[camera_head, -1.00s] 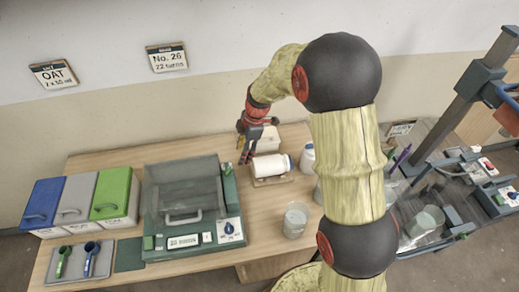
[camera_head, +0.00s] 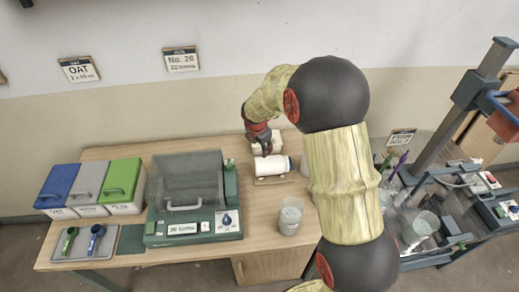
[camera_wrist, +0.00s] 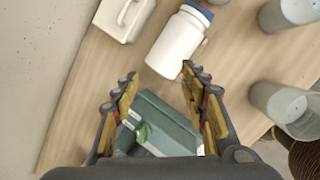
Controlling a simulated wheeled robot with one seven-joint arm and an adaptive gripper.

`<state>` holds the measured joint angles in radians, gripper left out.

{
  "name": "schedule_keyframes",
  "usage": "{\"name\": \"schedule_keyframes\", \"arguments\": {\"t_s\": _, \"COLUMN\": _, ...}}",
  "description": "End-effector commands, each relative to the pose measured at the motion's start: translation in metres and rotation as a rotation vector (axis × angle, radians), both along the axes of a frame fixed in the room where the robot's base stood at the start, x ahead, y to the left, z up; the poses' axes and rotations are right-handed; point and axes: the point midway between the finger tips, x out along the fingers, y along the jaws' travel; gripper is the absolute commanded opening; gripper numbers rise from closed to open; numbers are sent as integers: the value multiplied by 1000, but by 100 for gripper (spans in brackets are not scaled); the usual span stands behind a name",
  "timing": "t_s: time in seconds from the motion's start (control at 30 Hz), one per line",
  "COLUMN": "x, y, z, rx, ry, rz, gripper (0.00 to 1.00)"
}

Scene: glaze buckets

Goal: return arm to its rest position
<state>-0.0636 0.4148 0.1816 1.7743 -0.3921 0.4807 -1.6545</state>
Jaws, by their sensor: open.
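My gripper (camera_head: 262,147) is above the back of the wooden table (camera_head: 105,153), behind the white bottle, and looks small and partly hidden by my own wrist. In the wrist view my gripper (camera_wrist: 160,78) shows its two yellow-padded fingers spread apart, with nothing between them. The white bottle with a blue cap (camera_head: 270,166) lies on a small wooden cradle. In the wrist view the bottle (camera_wrist: 176,45) is just beyond the fingertips, and I cannot tell how far below them it is.
A white handled container (camera_wrist: 122,18) is beside the bottle. A green machine with a clear lid (camera_head: 185,228) and blue, grey and green lidded bins (camera_head: 122,182) stand left. A translucent cup (camera_head: 290,216) is near the front edge. A press frame (camera_head: 470,100) stands at right.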

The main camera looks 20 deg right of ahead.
Motion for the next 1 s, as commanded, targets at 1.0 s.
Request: {"name": "schedule_keyframes", "arguments": {"t_s": 1.0, "x": -84, "y": -5, "z": -14, "rx": 173, "ry": 58, "rz": -760, "gripper": 44}}
